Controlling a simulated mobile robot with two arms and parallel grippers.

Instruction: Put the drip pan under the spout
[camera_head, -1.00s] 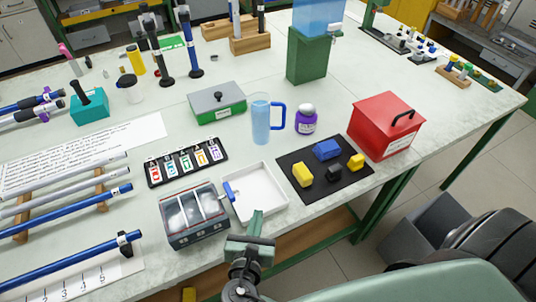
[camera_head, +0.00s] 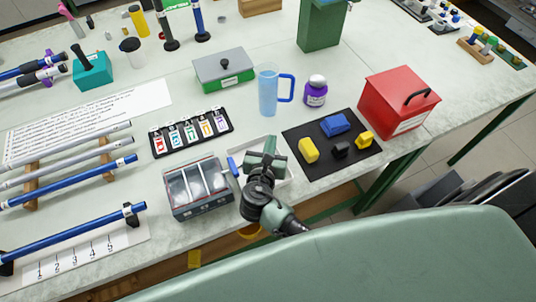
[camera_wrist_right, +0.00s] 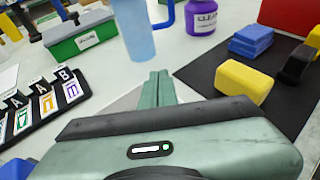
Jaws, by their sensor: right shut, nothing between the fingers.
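The drip pan appears to be the shallow white tray (camera_head: 249,147) at the front edge of the table, with a blue tab (camera_head: 232,167) on its left side. My right gripper (camera_head: 268,146) is over the tray, shut and empty, and hides much of it. In the right wrist view the shut fingers (camera_wrist_right: 158,80) point toward the table, with a pale strip of the tray (camera_wrist_right: 130,100) beside them. The green stand (camera_head: 321,24) is at the back; its blue tank and any spout are cut off above the head view. My left gripper is not in view.
A divided grey box (camera_head: 197,188) stands left of the tray. A black mat (camera_head: 312,172) with yellow, blue and black blocks lies right. A blue jug (camera_head: 268,92), purple bottle (camera_head: 315,92), green box (camera_head: 224,70) and red box (camera_head: 398,100) stand behind.

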